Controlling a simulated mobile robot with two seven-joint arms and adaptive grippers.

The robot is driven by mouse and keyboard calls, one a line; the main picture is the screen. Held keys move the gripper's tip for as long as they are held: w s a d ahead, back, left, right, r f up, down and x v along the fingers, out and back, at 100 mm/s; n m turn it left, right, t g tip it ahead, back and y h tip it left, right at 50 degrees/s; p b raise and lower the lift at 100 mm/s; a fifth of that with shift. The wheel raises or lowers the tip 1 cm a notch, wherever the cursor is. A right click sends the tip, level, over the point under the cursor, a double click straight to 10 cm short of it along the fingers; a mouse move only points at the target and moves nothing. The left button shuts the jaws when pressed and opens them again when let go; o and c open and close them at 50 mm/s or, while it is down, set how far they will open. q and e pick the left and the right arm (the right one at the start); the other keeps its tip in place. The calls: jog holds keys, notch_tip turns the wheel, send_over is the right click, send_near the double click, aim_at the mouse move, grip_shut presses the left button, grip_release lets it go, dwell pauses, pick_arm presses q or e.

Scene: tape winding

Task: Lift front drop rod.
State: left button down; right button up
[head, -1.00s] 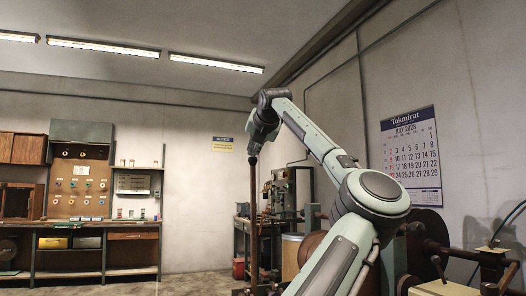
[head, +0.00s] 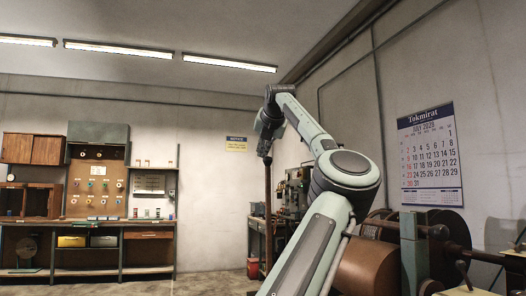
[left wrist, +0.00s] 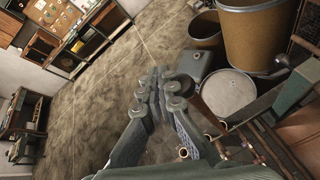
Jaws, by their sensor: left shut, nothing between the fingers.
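My left arm rises across the head view, with its left gripper (head: 267,157) high up, pointing down. A dark brown upright rod (head: 268,205) shows directly below the fingertips; I cannot tell whether they touch it, or whether it is the front drop rod. In the left wrist view the left gripper (left wrist: 158,82) has its fingers together, with nothing seen between them. My right gripper is in neither view.
A machine with a large brown roll (head: 368,267) stands at lower right. A workbench (head: 148,234) lines the back wall. A brown barrel (left wrist: 250,38) and a grey lidded drum (left wrist: 228,92) stand near the left gripper; open floor (left wrist: 95,95) lies left.

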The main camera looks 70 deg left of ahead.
pick_arm(q)
jog(key=v, duration=1.2)
dwell(0.3)
